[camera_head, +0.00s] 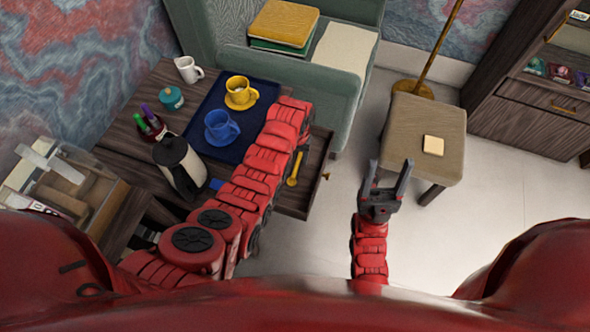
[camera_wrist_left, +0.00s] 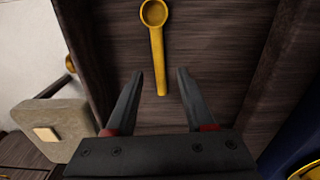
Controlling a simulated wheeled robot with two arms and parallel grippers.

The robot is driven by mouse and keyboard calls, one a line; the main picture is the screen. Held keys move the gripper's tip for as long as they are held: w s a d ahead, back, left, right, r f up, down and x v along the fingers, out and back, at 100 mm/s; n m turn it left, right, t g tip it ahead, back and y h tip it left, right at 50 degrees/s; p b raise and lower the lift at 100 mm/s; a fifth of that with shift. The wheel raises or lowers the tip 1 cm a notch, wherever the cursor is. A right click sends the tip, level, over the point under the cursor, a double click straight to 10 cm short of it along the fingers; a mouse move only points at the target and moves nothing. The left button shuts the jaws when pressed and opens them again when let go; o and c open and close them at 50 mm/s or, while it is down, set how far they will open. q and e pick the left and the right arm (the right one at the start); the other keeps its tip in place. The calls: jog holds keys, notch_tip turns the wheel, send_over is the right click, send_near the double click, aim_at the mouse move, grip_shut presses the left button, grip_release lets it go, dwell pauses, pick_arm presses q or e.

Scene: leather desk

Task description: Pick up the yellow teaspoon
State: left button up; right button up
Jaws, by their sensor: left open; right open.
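The yellow teaspoon (camera_head: 295,168) lies in an open wooden drawer (camera_head: 318,150) of the desk. In the left wrist view the teaspoon (camera_wrist_left: 157,50) has its round bowl at the top and its handle pointing down toward my gripper. My left gripper (camera_wrist_left: 160,73) is open and empty, with the handle showing between its fingertips; I cannot tell the height gap. In the head view my left arm hides most of that gripper. My right gripper (camera_head: 390,172) is open and empty, above the floor in front of the stool.
A blue tray (camera_head: 217,92) on the desk holds a yellow cup (camera_head: 239,90) and a blue cup (camera_head: 220,128). A coffee pot (camera_head: 180,165), a white pitcher (camera_head: 188,69) and a teal jar (camera_head: 172,98) stand nearby. A stool (camera_head: 428,125) is at right; the floor beside it is clear.

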pick_arm(q)
jog(key=shift+f, duration=1.45)
grip_shut()
